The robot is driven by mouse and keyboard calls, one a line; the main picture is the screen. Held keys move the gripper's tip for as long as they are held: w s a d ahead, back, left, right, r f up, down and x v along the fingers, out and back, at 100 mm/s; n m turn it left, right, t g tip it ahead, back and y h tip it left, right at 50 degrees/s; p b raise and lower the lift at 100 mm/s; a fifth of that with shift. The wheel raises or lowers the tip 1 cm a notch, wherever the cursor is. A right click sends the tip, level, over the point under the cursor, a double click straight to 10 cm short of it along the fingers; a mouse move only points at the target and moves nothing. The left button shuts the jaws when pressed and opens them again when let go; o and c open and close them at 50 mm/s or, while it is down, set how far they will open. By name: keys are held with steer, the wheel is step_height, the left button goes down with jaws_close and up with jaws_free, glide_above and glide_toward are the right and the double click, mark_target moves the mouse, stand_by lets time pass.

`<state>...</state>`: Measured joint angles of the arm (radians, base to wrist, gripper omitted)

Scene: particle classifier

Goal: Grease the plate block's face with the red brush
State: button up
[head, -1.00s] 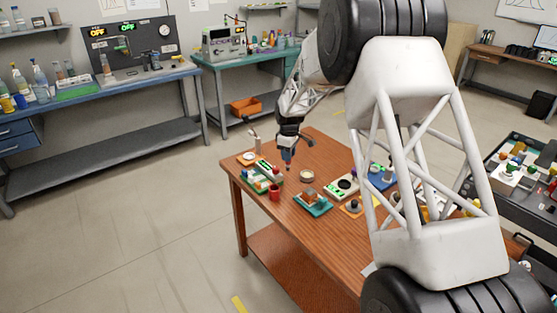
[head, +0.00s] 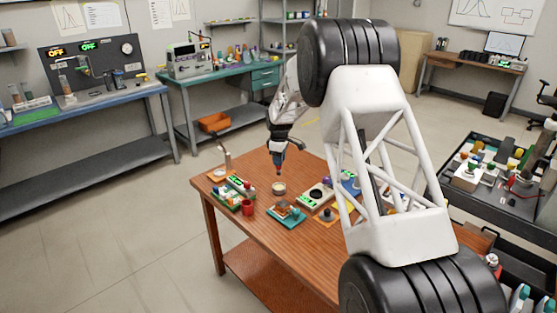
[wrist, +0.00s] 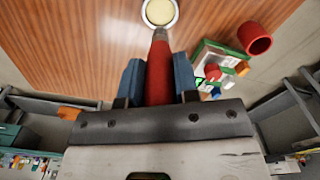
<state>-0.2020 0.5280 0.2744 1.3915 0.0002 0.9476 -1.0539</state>
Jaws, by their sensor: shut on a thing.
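My gripper (head: 279,158) is shut on the red brush (wrist: 159,75), whose handle sits between the two blue fingers in the wrist view. The brush points down above a small round dish (head: 279,188) with pale cream contents. In the wrist view its grey tip is at the near rim of the dish (wrist: 160,12); I cannot tell whether it touches. A teal tray (head: 291,222) with a grey-brown block (head: 284,209) stands in front of the dish; this may be the plate block, but its face is too small to make out.
A red cup (head: 248,207) and a green-and-white rack (head: 233,193) with coloured pieces stand left of the dish. A pale green panel with a dark round opening (head: 316,196) lies to the right. The wooden table's (head: 250,240) front left is bare.

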mark_target(279, 169)
steer(key=shift+f, duration=0.1)
steer(key=shift+f, duration=2.85)
steer(key=shift+f, duration=0.75)
stand_by(0.9)
steer(key=shift+s+r, duration=0.1)
steer(key=shift+r, duration=3.55)
steer(key=w+d+f+m, duration=0.1)
steer(key=w+d+m, duration=0.3)
steer(key=d+m, duration=0.3)
steer(key=w+d+f+m, duration=0.2)
steer(key=w+d+m, duration=0.3)
steer(key=d, duration=0.7)
steer(key=shift+w+d+m, duration=0.3)
steer(key=shift+d+m, duration=0.05)
steer(key=shift+m, duration=0.85)
